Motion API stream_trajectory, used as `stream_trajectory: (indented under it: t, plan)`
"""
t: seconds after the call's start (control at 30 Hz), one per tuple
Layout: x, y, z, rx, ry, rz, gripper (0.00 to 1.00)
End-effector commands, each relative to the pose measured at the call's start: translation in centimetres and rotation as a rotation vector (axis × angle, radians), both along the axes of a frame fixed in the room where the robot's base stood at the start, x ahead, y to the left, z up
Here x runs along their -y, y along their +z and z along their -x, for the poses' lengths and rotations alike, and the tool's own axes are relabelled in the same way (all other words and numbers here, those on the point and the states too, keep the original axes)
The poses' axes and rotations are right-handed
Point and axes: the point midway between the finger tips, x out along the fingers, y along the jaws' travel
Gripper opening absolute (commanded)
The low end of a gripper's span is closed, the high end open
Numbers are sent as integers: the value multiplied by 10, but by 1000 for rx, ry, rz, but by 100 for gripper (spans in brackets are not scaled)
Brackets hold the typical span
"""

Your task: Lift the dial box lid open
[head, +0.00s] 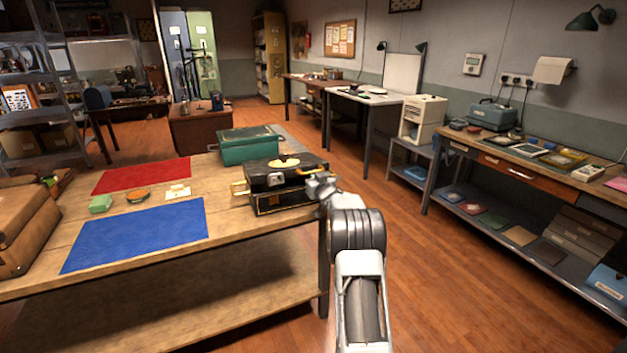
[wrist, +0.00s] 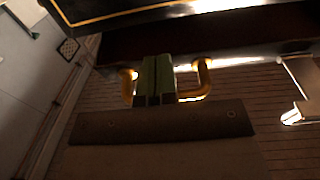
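The dial box (head: 288,202) is black with gold trim and stands at the right end of the wooden table. Its lid (head: 262,182) carries a gold dial (head: 284,162) on top. My gripper (head: 318,186) is at the box's right side. In the wrist view, my gripper's dark green fingers (wrist: 157,62) are together, with only a thin line between them. They overlap the middle of a gold handle (wrist: 203,80), hiding part of its bar. I cannot tell whether they touch it. The lid's gold-trimmed edge (wrist: 120,17) is above them. Whether the lid is raised is unclear.
A green case (head: 248,147) stands just behind the box. Open floor lies to the right of the table.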

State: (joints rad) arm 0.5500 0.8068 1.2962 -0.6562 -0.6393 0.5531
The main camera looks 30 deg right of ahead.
Motion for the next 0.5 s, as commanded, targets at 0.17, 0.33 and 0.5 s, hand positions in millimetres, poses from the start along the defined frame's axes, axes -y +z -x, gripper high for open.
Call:
stream_trajectory:
  t: [0.17, 0.33, 0.5]
  plan:
    - [0, 8, -1, 2, 0, 0, 0]
    - [0, 18, -3, 1, 0, 0, 0]
    - [1, 26, -4, 0, 0, -1, 0]
